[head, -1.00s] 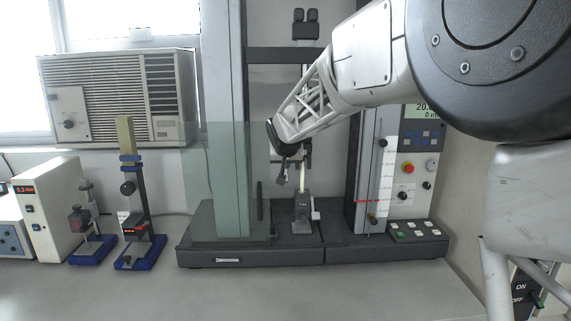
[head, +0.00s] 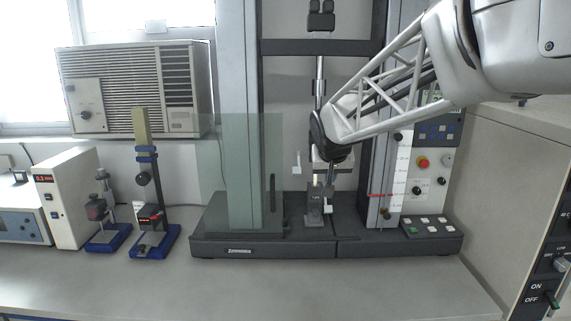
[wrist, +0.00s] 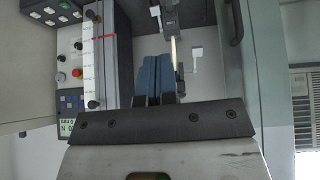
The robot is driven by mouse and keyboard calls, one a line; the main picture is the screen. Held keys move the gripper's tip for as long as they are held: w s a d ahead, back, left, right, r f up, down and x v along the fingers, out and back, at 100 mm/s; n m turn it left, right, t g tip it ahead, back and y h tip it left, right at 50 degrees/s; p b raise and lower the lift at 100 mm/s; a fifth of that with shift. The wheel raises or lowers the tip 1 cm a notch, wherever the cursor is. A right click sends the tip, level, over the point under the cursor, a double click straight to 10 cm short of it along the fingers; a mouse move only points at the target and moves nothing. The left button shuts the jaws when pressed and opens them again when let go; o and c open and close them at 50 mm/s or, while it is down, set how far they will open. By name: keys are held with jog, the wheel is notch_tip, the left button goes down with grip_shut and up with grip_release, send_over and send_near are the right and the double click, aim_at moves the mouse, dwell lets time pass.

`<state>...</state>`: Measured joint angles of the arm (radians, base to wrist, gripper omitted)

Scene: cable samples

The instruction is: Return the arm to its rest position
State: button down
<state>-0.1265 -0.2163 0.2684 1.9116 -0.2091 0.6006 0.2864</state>
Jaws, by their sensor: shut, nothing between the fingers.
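My arm reaches in from the right in the head view, with its end in front of the testing machine's column. In the wrist view my gripper (wrist: 157,58) has its two blue fingers pressed together with nothing between them. A thin pale sample strip (wrist: 173,54) stands in the machine's lower clamp (wrist: 170,18), just right of the fingers and apart from them in the picture. The lower clamp also shows in the head view (head: 315,213), below my arm's end. My fingers are hard to make out there.
The testing machine's base (head: 290,246) spans the bench, with a glass shield (head: 238,175) on its left and a control panel (head: 432,226) on its right. The upper clamp (head: 321,18) hangs above. Blue-based gauges (head: 155,240) stand left. The bench front is clear.

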jog(key=s+d+f+g, duration=0.1)
jog(key=s+d+f, duration=0.1)
jog(key=s, duration=1.1)
jog(key=s+d+f+g, duration=0.1)
jog(key=s+f, duration=0.4)
jog(key=s, duration=0.8)
jog(key=s+d+f+g, duration=0.2)
jog(key=s+d+f, duration=0.2)
jog(key=s, duration=0.9)
jog(key=shift+w, duration=0.1)
